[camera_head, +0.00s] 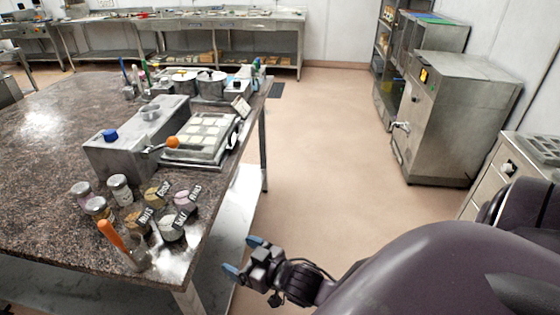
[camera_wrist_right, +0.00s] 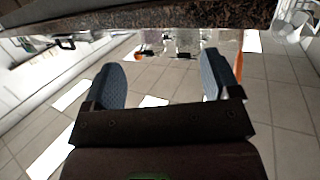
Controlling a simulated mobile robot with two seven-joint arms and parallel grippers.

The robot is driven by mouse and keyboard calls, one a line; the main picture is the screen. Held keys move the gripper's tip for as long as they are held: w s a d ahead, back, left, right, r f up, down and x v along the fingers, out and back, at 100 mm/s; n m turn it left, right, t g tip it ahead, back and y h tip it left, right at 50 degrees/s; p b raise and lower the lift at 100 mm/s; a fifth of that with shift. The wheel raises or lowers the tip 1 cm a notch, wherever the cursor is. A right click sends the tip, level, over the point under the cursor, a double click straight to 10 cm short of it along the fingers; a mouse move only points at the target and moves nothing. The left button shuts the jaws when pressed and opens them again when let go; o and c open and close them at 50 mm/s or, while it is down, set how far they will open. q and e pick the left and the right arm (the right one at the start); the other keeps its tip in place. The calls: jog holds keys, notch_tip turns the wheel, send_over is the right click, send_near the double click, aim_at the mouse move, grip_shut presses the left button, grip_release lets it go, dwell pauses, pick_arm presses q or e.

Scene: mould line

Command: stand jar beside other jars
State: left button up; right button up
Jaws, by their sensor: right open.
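Several jars stand upright near the front right corner of the dark stone table (camera_head: 50,228). One jar with a pale lid (camera_head: 120,190) is on the right of the group. My right gripper (camera_head: 245,257) is open and empty, beyond the table's right edge and well apart from the jars. In the right wrist view its two blue-grey fingers (camera_wrist_right: 161,82) are spread wide with nothing between them. My left gripper is not in view.
Labelled bowls (camera_head: 172,227) stand right of the jars. A clear container (camera_head: 136,258) with an orange-handled tool stands at the front edge. A metal machine (camera_head: 130,145) with an orange knob and a moulded tray (camera_head: 207,137) lie behind.

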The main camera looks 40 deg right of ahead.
jog(key=s+d+f+m+g+h, duration=0.1)
jog(key=s+d+f+g+h, duration=0.2)
jog(key=s+f, duration=0.7)
jog(key=shift+s+m+g+h, duration=0.4)
jog(key=shift+s, duration=0.2)
